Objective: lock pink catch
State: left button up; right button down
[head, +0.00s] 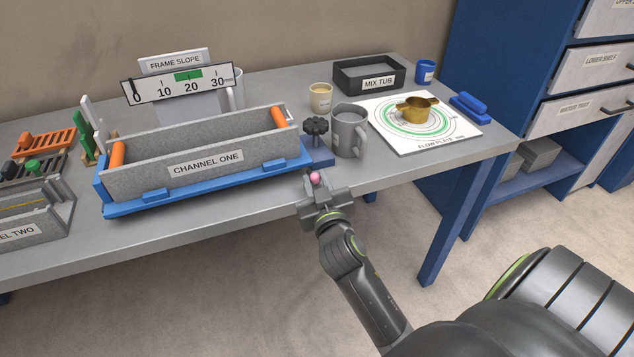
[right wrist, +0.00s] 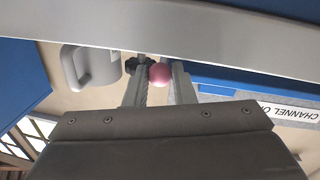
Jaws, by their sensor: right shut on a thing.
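The pink catch (head: 315,177) shows as a small round pink knob at the table's front edge, just in front of the right end of the blue frame (head: 207,192) under channel one (head: 205,165). My right gripper (head: 318,187) is shut on the pink knob. In the right wrist view the pink knob (right wrist: 160,74) sits between the fingertips of my gripper (right wrist: 160,86). What the knob is fixed to is hidden by the fingers. My left gripper is not in view.
A black star knob (head: 316,127) and a grey mug (head: 348,132) stand just behind my right gripper. The flow plate (head: 462,133) with a brass cup (head: 417,108) lies to the right. The mix tub (head: 369,75) is at the back. Floor in front of the table is clear.

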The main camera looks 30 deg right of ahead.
jog(key=shift+w+a+f+h+b, duration=0.1)
jog(key=shift+a+f+h+b, duration=0.05)
jog(key=shift+h+b, duration=0.15)
jog(key=shift+a+m, duration=0.1)
jog(key=shift+m, duration=0.2)
jog(key=shift+g+h, duration=0.3)
jog(key=shift+h, duration=0.1)
jog(key=shift+r, duration=0.2)
jog(key=c, duration=1.2)
grip_release()
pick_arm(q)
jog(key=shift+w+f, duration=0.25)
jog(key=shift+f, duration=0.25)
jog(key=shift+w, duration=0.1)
